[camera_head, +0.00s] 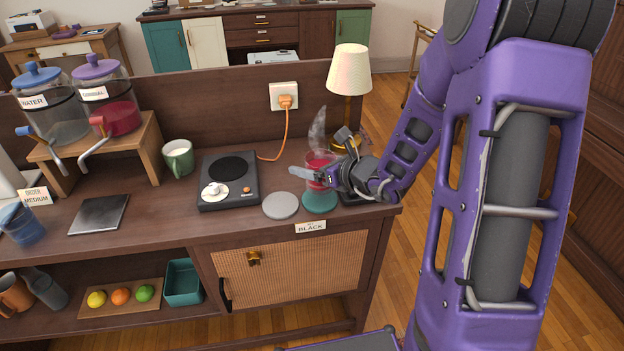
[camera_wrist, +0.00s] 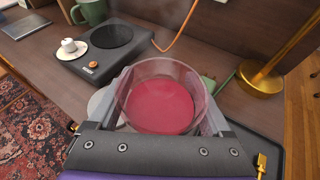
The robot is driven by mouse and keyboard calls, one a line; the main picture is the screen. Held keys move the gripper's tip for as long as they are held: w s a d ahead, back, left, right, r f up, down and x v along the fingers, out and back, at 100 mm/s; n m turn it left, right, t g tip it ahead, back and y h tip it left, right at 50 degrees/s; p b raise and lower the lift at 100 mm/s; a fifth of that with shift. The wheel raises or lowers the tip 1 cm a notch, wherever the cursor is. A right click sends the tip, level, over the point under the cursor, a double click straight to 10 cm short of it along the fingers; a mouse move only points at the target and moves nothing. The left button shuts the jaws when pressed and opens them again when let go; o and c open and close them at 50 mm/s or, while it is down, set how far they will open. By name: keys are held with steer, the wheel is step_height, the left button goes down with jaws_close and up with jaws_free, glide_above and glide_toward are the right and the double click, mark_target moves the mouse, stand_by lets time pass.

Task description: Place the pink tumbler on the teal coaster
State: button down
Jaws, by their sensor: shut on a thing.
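The pink tumbler (camera_head: 318,160) is a clear glass with pinkish-red liquid in it, and it looks upright. My gripper (camera_head: 322,178) is shut on it, with one finger on each side. In the wrist view the tumbler (camera_wrist: 160,104) fills the space between the fingers. The round teal coaster (camera_head: 320,203) lies near the front edge of the counter, directly below the tumbler in the head view. My gripper hides the tumbler's base, so I cannot tell whether it touches the coaster.
A grey round coaster (camera_head: 280,206) lies just left of the teal one. A brass lamp (camera_head: 348,80) stands behind my gripper. A "BLACK" label (camera_head: 311,226) is on the front edge.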

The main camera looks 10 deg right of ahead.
steer(key=shift+f+b, duration=0.35)
steer(key=shift+f, duration=1.4)
steer(key=shift+f, duration=0.2)
jaws_free()
steer(key=shift+r, duration=0.1)
steer(key=shift+r, duration=0.25)
steer(key=p+v, duration=0.1)
steer(key=v, duration=1.1)
steer(key=shift+f+p, duration=0.2)
steer(key=shift+p, duration=0.1)
